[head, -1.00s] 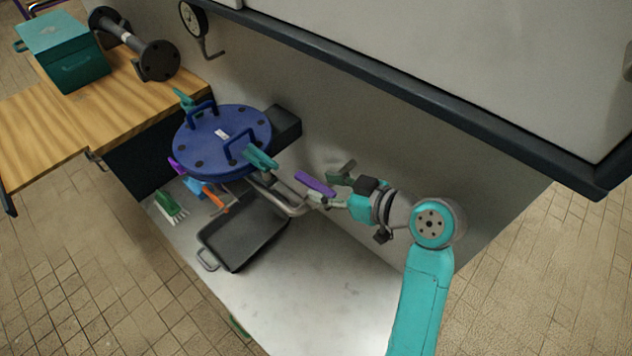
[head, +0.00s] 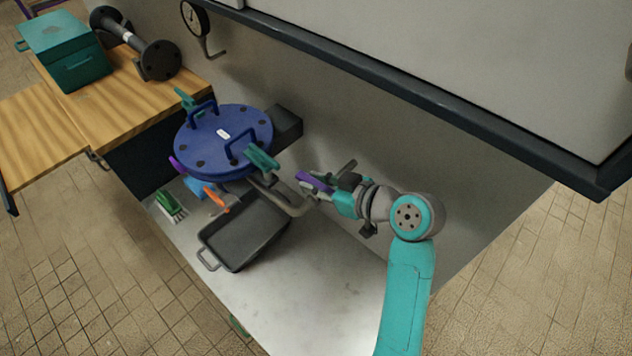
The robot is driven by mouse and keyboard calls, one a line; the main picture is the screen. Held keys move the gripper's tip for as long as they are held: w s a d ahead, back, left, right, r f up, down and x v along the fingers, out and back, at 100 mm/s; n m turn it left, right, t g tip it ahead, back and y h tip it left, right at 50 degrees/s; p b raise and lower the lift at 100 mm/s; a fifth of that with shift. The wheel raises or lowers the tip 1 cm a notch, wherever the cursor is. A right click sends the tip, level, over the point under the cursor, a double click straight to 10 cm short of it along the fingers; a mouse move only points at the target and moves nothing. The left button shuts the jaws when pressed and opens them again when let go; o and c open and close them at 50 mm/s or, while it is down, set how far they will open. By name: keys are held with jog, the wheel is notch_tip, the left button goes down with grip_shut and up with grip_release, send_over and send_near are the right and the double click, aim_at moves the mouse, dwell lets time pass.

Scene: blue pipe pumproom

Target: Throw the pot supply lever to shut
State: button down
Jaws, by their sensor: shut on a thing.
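The blue round pot (head: 220,145) with a bolted lid and two loop handles stands at the back left of the white bench. A bent grey pipe (head: 296,209) runs from beneath it to the right. A lever with a purple grip (head: 311,182) sits at the right end of this pipe. My gripper (head: 325,184) reaches in from the right and is shut on the purple lever. The fingers hide part of the lever and its joint with the pipe.
A dark grey tray (head: 243,236) lies in front of the pot. An orange handle (head: 217,205) and a green brush (head: 171,207) are left of it. A gauge (head: 195,20) hangs on the wall. The bench's right part (head: 330,285) is clear.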

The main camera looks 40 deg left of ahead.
jog(key=shift+m+t, duration=0.7)
jog(key=shift+t, duration=0.1)
jog(key=c, duration=1)
grip_release()
jog(key=v, duration=1.2)
